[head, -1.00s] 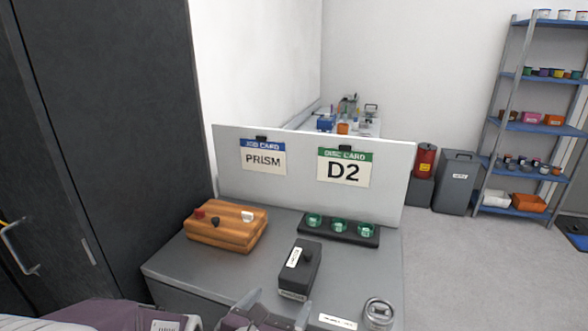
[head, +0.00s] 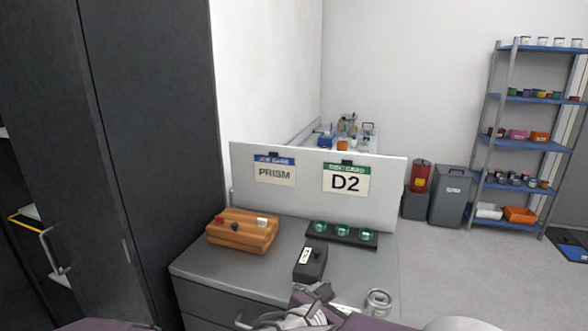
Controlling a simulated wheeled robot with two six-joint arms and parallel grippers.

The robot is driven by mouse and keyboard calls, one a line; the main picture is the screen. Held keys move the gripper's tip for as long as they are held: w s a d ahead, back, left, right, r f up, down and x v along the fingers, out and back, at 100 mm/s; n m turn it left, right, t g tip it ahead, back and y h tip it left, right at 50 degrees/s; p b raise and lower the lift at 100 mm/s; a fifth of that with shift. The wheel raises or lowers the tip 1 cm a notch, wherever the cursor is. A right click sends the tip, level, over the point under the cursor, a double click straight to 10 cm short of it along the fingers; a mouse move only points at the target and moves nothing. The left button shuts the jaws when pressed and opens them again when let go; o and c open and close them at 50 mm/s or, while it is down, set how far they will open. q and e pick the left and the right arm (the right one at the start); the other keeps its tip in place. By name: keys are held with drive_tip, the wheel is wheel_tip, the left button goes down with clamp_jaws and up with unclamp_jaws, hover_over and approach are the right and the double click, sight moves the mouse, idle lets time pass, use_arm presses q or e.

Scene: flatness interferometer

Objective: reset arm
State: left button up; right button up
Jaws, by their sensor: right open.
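My right gripper (head: 304,305) is low in the head view, in front of the bench's near edge. It is open, and I see nothing between its fingers; part of it is hard to make out against the drawer front. My left gripper is out of view; only a purple part of my arm shows at the bottom left.
The grey bench (head: 205,264) carries a wooden block with knobs (head: 240,238), a black box (head: 310,263), a rack of green discs (head: 341,240) and a glass jar (head: 378,302). A panel (head: 310,165) holds PRISM and D2 cards.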

drive_tip(key=s+d+f+m+g+p, duration=0.25)
drive_tip(key=s+d+m+g, duration=0.25)
drive_tip(key=d, duration=0.3)
drive_tip(key=s+d+f+m+g+p, duration=0.1)
drive_tip(key=s+d+m+g+p, duration=0.3)
drive_tip(key=d, duration=0.4)
drive_tip(key=s+a+f+m+g+y, duration=0.2)
drive_tip(key=s+f+m+y, duration=0.25)
drive_tip(key=s+m, duration=0.4)
drive_tip(key=w+a+f+m+t+y, duration=0.2)
drive_tip(key=w+a+m+y, duration=0.2)
drive_tip(key=m, duration=0.6)
drive_tip(key=shift+a+f+m, duration=0.15)
drive_tip(key=shift+a+m, duration=0.2)
drive_tip(key=shift+a, duration=0.9)
